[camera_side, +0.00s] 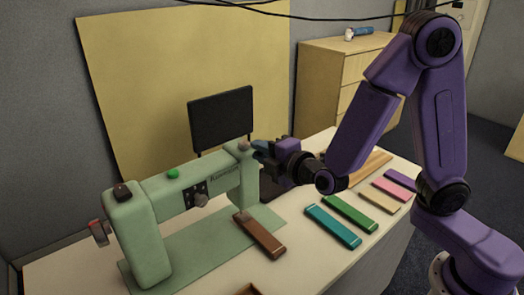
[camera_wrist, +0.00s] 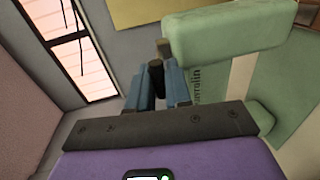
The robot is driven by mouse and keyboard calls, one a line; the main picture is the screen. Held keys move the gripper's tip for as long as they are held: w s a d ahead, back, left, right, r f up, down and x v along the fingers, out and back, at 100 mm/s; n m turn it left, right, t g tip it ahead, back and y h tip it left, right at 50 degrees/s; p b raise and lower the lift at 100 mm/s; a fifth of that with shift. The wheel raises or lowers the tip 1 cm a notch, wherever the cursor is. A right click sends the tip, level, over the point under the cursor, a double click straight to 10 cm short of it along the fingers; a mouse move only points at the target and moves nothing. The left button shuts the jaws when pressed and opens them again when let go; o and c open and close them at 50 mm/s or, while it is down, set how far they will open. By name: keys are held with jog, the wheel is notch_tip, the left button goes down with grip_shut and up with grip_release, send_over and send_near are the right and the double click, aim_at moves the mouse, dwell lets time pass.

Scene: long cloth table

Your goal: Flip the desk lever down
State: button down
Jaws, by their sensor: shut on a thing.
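A pale green sewing-machine-like device (camera_side: 190,185) stands on the cloth table; its arm also fills the upper right of the wrist view (camera_wrist: 228,33). My gripper (camera_side: 262,149) is at the right end of the device, level with its top. In the wrist view its two blue fingers (camera_wrist: 157,88) are shut on a dark, upright, rod-like lever handle (camera_wrist: 156,72) beside the green body. A brownish knob (camera_side: 243,146) shows on top of that end in the side view. The lever's base is hidden. A separate small red lever (camera_side: 98,229) sticks out at the device's far left end.
A brown bar (camera_side: 259,235) lies in front of the device. Teal (camera_side: 333,225), green (camera_side: 350,213), tan, pink and purple bars lie to the right, below my arm. A dark panel (camera_side: 221,118) stands behind the device. A wooden drawer cabinet (camera_side: 335,75) stands at the back.

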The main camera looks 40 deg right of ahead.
jog(key=shift+d+f, duration=0.1)
jog(key=c, duration=1.2)
grip_release()
jog(key=shift+s+r, duration=0.55)
jog(key=shift+s, duration=2.3)
jog(key=shift+s+r, duration=0.5)
jog(key=shift+s, duration=2.4)
jog(key=shift+s+r, duration=0.55)
jog(key=shift+s, duration=2.3)
